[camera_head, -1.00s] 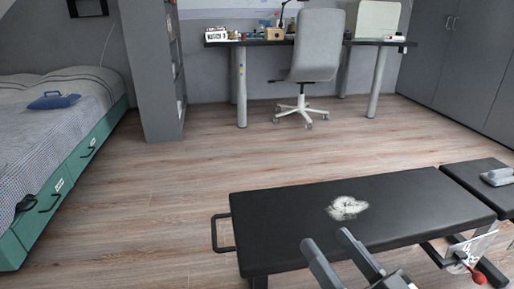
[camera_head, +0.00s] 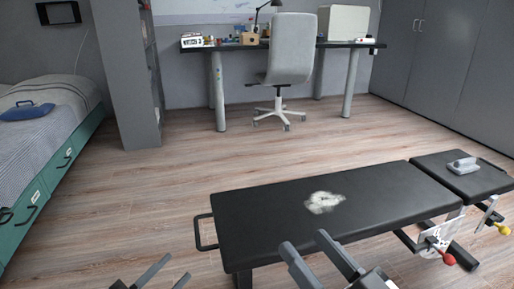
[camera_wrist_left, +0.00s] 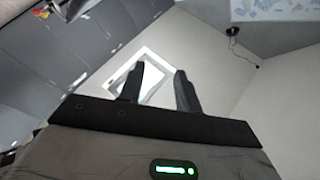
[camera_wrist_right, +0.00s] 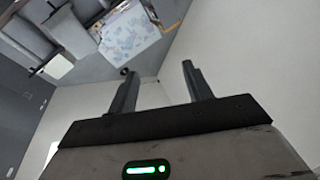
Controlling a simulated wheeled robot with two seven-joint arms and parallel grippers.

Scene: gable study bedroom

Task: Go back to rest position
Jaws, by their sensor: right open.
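My left gripper (camera_head: 168,275) shows at the bottom edge of the head view, left of the bench, its fingers apart. In the left wrist view its two fingers (camera_wrist_left: 157,88) stand apart with nothing between them. My right gripper (camera_head: 318,258) shows at the bottom centre of the head view, in front of the bench's near side in the picture. In the right wrist view its fingers (camera_wrist_right: 160,88) are wide apart and empty. Most of both arms is out of view.
A black bench (camera_head: 270,222) with a pale patch (camera_head: 324,202) stands close ahead. A grey object (camera_head: 462,166) lies on its far end. Farther off are a desk (camera_head: 290,44), an office chair (camera_head: 290,55), a shelf (camera_head: 125,80) and a bed (camera_head: 35,140). The wooden floor between is clear.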

